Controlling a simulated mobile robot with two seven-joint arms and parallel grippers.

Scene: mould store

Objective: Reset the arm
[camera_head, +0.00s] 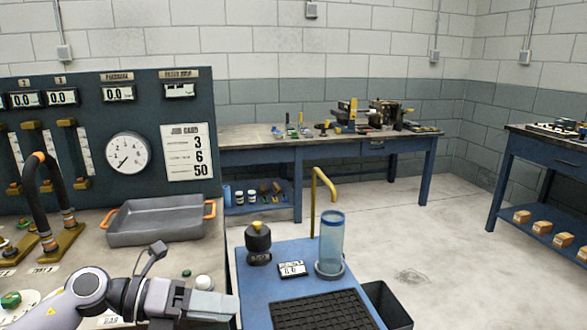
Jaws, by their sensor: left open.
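My left arm (92,290) comes in from the lower left, grey and white with dark joints. My left gripper (215,304) is at its end, low in the picture, pointing right. It is open, and I see nothing held in it. It appears in front of the control bench's right edge, beside the blue cart; its height above them is hard to tell. My right gripper is out of view.
A grey tray (160,222) with orange handles sits on the bench before the gauge panel (100,105). The blue cart (300,258) carries a clear cylinder (331,243), a black knobbed device (258,243) and a dark mat (320,312). Open floor (420,235) lies beyond.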

